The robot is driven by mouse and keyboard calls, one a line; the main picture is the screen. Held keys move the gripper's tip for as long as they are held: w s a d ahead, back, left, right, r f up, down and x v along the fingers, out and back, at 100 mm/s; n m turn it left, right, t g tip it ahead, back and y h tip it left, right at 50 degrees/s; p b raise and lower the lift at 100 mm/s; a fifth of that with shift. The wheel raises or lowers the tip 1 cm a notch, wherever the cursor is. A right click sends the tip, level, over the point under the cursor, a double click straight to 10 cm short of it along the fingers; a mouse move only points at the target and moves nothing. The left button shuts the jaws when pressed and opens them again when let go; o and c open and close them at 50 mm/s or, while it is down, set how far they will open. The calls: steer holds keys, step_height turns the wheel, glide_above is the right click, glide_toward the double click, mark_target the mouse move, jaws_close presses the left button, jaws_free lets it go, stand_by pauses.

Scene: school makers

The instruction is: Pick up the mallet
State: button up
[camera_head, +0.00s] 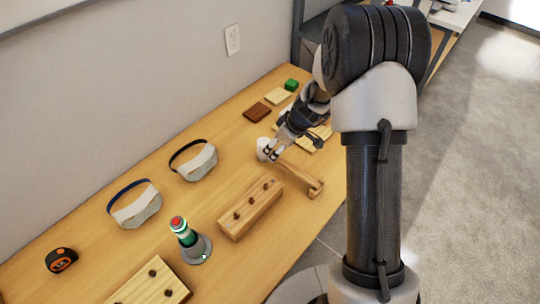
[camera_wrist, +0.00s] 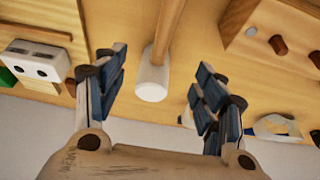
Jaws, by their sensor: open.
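The mallet (camera_head: 298,174) lies on the wooden table. Its pale wooden handle slants from a white end by my gripper down to a wooden piece near the table's front edge. In the wrist view the mallet (camera_wrist: 152,83) shows its white end, with the handle running up out of the picture, so its far end is out of view there. My gripper (camera_head: 277,146) is low over the wall-side end of the mallet. In the wrist view my gripper (camera_wrist: 158,78) is open, with a finger on each side of the white end and gaps on both sides.
A wooden block with dark pegs (camera_head: 250,207) lies close beside the mallet. Two goggles (camera_head: 199,163) (camera_head: 136,205), a green bottle-like item (camera_head: 184,234) and a tape measure (camera_head: 61,260) are nearer. A brown block (camera_head: 257,112) and green block (camera_head: 291,85) lie farther back, along the wall.

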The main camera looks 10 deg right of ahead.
mark_target(272, 152)
steer(key=x, duration=0.3)
steer(key=b+x, duration=0.1)
steer(key=x, duration=0.5)
steer(key=shift+w+r+b, duration=0.1)
steer(key=shift+w+b, duration=0.15)
steer(key=shift+b, duration=0.05)
steer(key=c, duration=1.5)
